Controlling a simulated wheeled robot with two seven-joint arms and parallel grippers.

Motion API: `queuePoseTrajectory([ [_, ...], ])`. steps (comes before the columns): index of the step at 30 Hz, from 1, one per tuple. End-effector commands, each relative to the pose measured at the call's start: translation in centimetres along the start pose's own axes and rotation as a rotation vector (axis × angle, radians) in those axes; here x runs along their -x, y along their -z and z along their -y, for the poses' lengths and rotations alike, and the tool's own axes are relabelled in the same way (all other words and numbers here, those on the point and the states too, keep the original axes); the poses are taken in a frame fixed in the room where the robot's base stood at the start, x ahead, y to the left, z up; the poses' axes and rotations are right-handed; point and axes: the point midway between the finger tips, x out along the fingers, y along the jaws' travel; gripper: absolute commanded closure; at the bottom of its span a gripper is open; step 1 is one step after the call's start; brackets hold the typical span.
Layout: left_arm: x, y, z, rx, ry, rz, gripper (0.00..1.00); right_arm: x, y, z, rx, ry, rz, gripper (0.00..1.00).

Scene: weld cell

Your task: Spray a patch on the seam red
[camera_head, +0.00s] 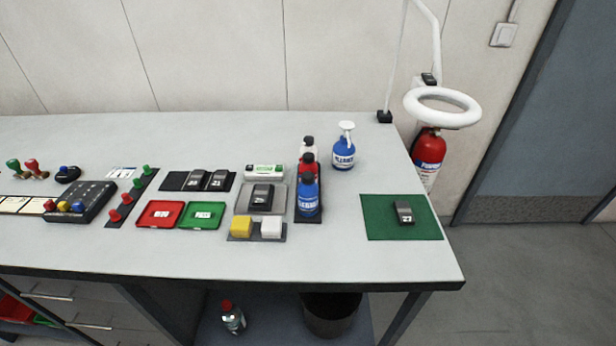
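A red bottle (305,172) with a dark cap stands upright on a narrow black strip (301,214). A blue labelled bottle (308,195) stands in front of it and hides part of it. A white bottle (308,147) with a dark cap stands behind it. A dark part marked 23 (404,212) lies on a green mat (375,228) at the right end of the table. Another dark part (262,196) lies on a grey tray (241,201) left of the bottles. I cannot make out a seam on either part. Neither of my grippers is in view.
Two dark parts (207,181), red (160,214) and green (201,216) trays, yellow (241,226) and white (271,227) blocks and a button box (80,201) fill the left. Table (340,240) is clear around the green mat.

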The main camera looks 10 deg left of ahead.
Motion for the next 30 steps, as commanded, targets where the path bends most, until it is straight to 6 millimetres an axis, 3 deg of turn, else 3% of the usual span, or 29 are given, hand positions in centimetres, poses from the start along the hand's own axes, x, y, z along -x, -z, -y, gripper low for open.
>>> queuePoseTrajectory([
  [6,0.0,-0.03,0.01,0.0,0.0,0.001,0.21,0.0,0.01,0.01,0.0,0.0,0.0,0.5],
  [8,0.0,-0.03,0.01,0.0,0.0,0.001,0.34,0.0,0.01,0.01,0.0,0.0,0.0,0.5],
  [15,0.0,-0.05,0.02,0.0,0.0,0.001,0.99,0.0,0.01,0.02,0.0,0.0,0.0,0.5],
  [30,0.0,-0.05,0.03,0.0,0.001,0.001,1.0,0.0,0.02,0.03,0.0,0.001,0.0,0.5],
])
